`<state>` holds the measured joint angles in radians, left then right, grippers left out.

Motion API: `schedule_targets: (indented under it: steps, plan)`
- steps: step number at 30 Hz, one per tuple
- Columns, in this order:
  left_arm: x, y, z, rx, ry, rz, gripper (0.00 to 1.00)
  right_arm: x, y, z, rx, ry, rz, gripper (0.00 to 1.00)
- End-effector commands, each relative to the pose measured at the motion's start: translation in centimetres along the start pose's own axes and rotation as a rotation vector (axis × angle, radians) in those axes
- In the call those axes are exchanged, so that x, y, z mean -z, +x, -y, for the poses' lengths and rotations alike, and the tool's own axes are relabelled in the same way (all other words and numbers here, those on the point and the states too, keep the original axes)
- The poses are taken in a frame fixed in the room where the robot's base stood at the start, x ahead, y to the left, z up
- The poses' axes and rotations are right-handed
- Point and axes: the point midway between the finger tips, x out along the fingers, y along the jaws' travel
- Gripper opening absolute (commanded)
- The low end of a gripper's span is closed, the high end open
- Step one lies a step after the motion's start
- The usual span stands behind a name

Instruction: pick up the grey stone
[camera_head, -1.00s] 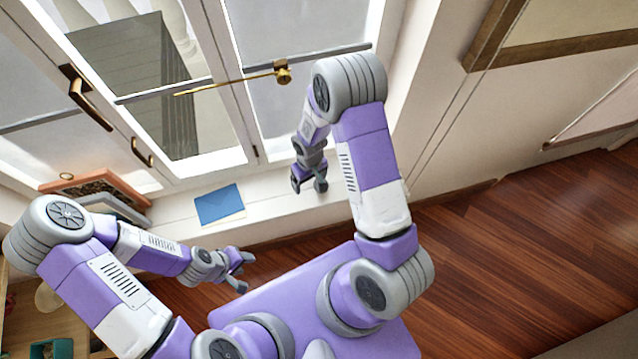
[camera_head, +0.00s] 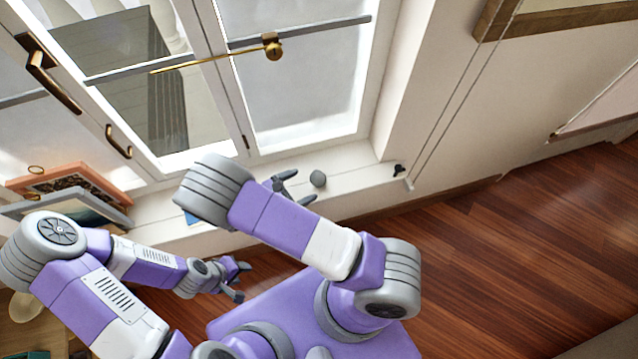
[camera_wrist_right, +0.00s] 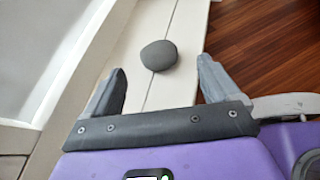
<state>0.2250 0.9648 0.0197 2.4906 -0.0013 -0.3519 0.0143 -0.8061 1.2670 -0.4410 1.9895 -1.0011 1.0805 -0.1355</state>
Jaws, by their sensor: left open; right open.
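The grey stone (camera_head: 318,178) is a small, smooth, rounded lump on the white window sill, near the sill's right part. In the right wrist view the stone (camera_wrist_right: 159,55) lies ahead of my right gripper (camera_wrist_right: 162,88), roughly between the lines of its two spread fingers and beyond their tips. In the head view my right gripper (camera_head: 295,186) is open and empty, just left of the stone, and partly hidden behind my right arm. My left gripper (camera_head: 243,280) is open and empty in front of the sill at the lower left, away from the stone.
The window sill (camera_head: 350,176) is clear around the stone. A small black object (camera_head: 399,169) stands at its right end. A blue item (camera_head: 190,217) is mostly hidden behind my right arm. Framed pictures (camera_head: 75,190) lean at the left. The window (camera_head: 300,90) rises behind.

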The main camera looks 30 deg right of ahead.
Motion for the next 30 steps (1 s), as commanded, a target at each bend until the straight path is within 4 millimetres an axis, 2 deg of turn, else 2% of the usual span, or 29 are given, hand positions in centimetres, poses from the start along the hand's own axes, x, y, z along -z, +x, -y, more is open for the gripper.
schedule_targets:
  steps: [1, 5, 21, 29, 30]
  plan:
    - [0.0, 0.6, 0.2, 0.0, 0.0, 0.0, 0.43, 0.8, -0.5, 0.2, -0.041, -0.049, 0.02, 0.89]
    - [0.1, 1.0, 0.4, 0.0, 0.0, 0.0, 0.43, 1.2, -0.6, 0.2, -0.085, -0.104, 0.044, 0.89]
    - [0.2, 3.6, 1.3, 0.0, 0.0, 0.0, 0.43, 0.9, 6.0, -0.3, -0.084, -0.104, 0.041, 0.89]
    - [0.2, 3.5, 1.3, 0.0, 0.0, 0.0, 0.43, 0.7, 6.2, -0.3, -0.084, -0.103, 0.041, 0.89]
    - [0.2, 3.5, 1.3, 0.0, 0.0, 0.0, 0.43, 0.7, 6.2, -0.3, -0.084, -0.103, 0.041, 0.85]
